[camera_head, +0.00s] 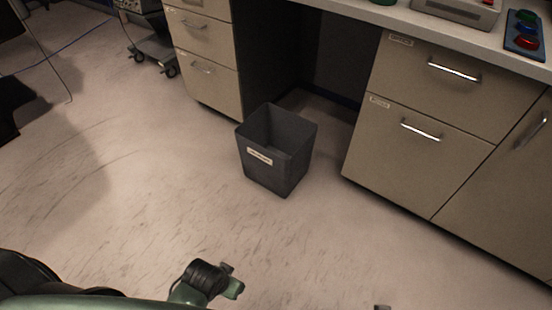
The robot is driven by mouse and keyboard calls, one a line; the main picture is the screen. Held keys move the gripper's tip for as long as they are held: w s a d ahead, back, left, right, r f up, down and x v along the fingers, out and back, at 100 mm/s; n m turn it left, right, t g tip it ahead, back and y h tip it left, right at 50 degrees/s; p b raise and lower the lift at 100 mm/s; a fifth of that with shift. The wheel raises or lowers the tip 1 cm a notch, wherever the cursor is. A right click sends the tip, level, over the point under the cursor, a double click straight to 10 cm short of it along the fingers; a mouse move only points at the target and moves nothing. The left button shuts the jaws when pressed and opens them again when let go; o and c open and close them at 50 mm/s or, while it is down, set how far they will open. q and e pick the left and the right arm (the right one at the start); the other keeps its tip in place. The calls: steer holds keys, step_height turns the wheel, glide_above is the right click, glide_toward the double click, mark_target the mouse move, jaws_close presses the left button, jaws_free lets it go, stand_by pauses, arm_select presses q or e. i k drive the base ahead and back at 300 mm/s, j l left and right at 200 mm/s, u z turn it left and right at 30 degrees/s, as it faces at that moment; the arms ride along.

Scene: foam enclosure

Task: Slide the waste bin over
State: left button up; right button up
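The waste bin (268,171) is dark grey, square and open at the top, with a pale label on its front. It stands upright on the floor in front of the dark knee space under the counter. I see nothing inside it. My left gripper (231,280) is at the bottom of the view, nearer to me than the bin and apart from it. It is small and seen at an angle, so I cannot tell whether it is open. A small grey tip (382,307) at the bottom edge may belong to my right gripper; the rest is out of frame.
Beige drawer cabinets stand left (207,64) and right (425,140) of the knee space. The counter (400,16) carries a device and a panel with coloured buttons (525,42). A wheeled cart (152,50) is at the back left. The floor (130,180) left of the bin is clear.

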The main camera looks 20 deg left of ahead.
mark_target(275, 144)
steer(key=i+l, duration=0.45)
steer(key=l, duration=0.15)
steer(key=i+l, duration=0.5)
steer(key=l+u, duration=0.05)
steer(key=l, duration=0.05)
